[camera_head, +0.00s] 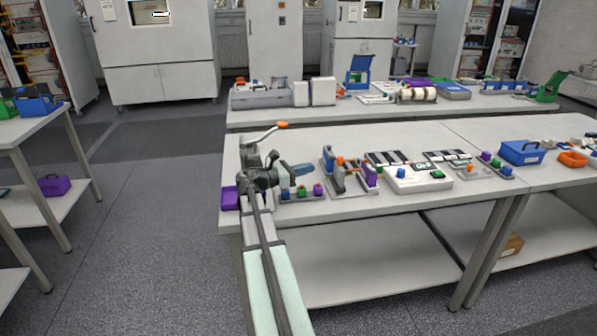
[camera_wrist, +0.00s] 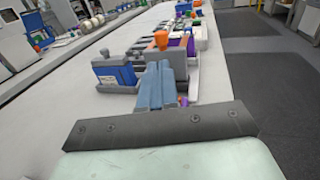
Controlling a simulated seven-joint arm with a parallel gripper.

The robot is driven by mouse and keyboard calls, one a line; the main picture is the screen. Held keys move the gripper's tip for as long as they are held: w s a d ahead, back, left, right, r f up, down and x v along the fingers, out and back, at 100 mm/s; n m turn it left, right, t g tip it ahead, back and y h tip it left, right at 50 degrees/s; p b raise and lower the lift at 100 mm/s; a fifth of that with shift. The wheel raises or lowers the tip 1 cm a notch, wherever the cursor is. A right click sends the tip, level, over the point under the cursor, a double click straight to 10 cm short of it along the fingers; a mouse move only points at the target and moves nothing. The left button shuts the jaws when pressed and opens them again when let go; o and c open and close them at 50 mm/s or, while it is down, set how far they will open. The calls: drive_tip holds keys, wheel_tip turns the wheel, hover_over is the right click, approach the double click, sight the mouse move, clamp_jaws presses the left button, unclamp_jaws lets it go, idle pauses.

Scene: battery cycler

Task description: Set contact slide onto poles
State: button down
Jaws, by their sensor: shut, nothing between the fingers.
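My gripper (camera_head: 307,168) is level above the near table, its blue-grey fingers together and empty. It points at a grey fixture (camera_head: 331,160) just to its right. In the wrist view, the closed fingers (camera_wrist: 157,70) cover part of this fixture. There the fixture shows a blue block (camera_wrist: 112,76) at left, a grey upright block with an orange knob (camera_wrist: 161,39), and a purple part (camera_wrist: 188,45) behind. The orange knob (camera_head: 340,160) also shows in the head view. I cannot tell for sure which part is the contact slide. The poles are not clearly visible.
A strip with coloured knobs (camera_head: 302,193) lies under the gripper. A purple tray (camera_head: 229,198) is at the left table edge. A white device (camera_head: 417,180), a blue box (camera_head: 521,152) and an orange tray (camera_head: 572,159) stand to the right. The table's front left is mostly bare.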

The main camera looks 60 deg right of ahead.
drive_tip(key=x, duration=0.8)
drive_tip(key=shift+s+d, duration=0.25)
drive_tip(key=shift+d, duration=0.1)
drive_tip(key=shift+s+d, duration=2)
drive_tip(key=shift+d, duration=0.05)
drive_tip(key=v, duration=1.4)
drive_tip(key=shift+w+a, duration=0.15)
drive_tip(key=shift+a, duration=0.1)
